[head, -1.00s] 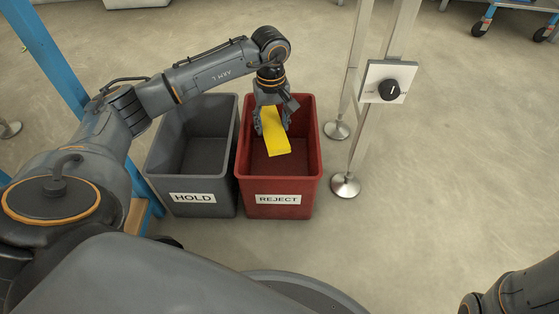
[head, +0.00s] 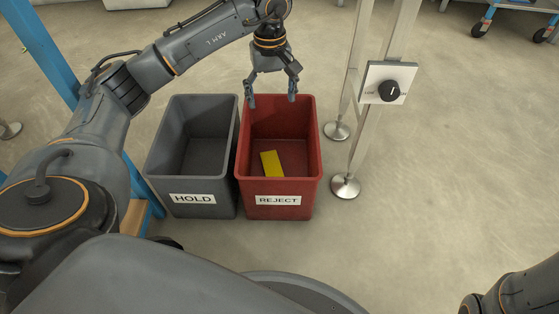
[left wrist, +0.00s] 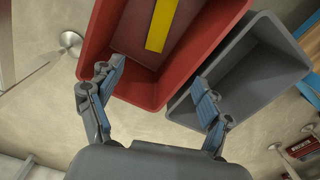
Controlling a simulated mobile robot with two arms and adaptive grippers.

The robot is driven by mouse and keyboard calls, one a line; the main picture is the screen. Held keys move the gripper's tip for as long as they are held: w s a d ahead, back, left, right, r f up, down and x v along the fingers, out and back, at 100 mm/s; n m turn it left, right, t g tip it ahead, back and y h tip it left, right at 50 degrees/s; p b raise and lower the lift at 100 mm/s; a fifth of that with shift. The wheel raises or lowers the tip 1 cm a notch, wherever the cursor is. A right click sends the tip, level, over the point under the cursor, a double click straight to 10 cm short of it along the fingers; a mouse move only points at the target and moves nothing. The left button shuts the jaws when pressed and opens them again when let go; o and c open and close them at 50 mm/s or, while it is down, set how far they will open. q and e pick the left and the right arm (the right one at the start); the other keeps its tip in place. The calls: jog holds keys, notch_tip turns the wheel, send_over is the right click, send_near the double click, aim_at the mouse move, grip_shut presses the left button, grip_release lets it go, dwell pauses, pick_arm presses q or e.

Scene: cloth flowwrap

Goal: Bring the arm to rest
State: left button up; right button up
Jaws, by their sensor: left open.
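My left gripper (head: 271,98) is open and empty above the back part of the red REJECT bin (head: 311,172). Its two spread fingers also show in the left wrist view (left wrist: 158,95), with nothing between them. A yellow flat piece (head: 271,163) lies inside the red bin, apart from the gripper; it also shows in the left wrist view (left wrist: 161,25). Of my right arm, only a dark link shows at the lower right of the head view; its gripper is not seen.
A grey HOLD bin (head: 235,175) stands left of the red bin and looks empty. Metal posts with round feet (head: 345,185) and a panel with a black knob (head: 390,90) stand on the right. A blue frame (head: 45,50) is at the left. Floor on the right is clear.

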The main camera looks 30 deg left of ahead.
pick_arm(q)
jog(key=shift+r, duration=1.3)
